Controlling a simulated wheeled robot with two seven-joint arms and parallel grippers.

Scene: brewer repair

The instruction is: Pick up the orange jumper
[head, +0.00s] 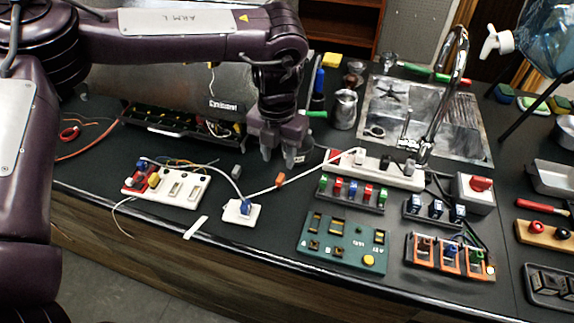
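The orange jumper (281,180) is a small orange block on the dark worktop, close to the white cable. My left gripper (278,158) points down just behind and above it in the head view. Its two fingers are apart with nothing visible between them. The jumper shows just below the right fingertip, and I cannot tell whether they touch. A small grey block (237,171) lies to the left of the gripper. My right gripper is not in view.
A white board (178,187) with coloured parts and a small white block with a blue part (241,211) stand to the left, joined by a cable. A white power strip (376,168), a green panel (343,243) and a rack of coloured parts (352,193) are to the right.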

